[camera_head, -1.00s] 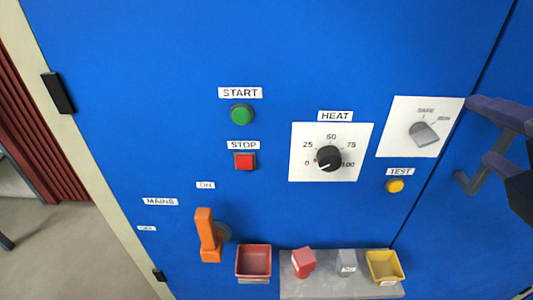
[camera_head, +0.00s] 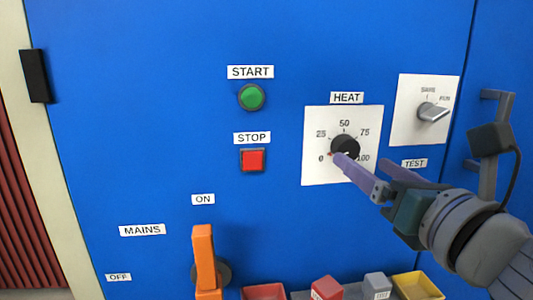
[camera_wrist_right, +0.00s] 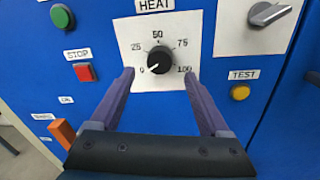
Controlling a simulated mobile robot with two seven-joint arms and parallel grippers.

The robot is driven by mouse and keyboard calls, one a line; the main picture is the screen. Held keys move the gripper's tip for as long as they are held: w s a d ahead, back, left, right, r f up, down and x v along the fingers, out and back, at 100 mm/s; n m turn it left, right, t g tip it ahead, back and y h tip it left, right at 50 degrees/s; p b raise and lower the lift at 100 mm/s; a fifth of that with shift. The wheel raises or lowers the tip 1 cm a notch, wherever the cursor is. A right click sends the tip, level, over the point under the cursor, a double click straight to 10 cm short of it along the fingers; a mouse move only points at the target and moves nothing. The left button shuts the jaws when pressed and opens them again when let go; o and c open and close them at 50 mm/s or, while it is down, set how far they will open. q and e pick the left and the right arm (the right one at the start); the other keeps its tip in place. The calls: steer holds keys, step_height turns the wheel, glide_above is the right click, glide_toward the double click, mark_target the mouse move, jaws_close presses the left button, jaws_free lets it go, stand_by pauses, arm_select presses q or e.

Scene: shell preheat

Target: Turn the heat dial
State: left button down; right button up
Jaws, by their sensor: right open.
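The heat dial (camera_head: 345,144) is a round black knob on a white scale plate (camera_head: 315,172) marked 0 to 100. In the wrist view the dial (camera_wrist_right: 160,61) shows whole, its white pointer aimed lower left, near the 0 mark. My right gripper (camera_head: 361,160) is open in front of the plate. In the wrist view its fingertips (camera_wrist_right: 159,74) lie to the left and right of the dial, with clear gaps on both sides. In the head view one finger covers the dial's lower edge. My left gripper is out of view.
A grey selector knob (camera_head: 433,112) sits right of the dial. The green START button (camera_head: 251,97) and red STOP button (camera_head: 253,160) are to its left. The yellow TEST button (camera_wrist_right: 240,92) is below right. An orange mains lever (camera_head: 204,256) and small bins stand lower down.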

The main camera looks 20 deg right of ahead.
mark_target(349, 154)
steer(key=shift+w+d, duration=0.2)
steer(key=shift+w, duration=0.95)
steer(key=shift+w+d, duration=0.15)
steer(key=shift+w, duration=0.95)
jaws_close()
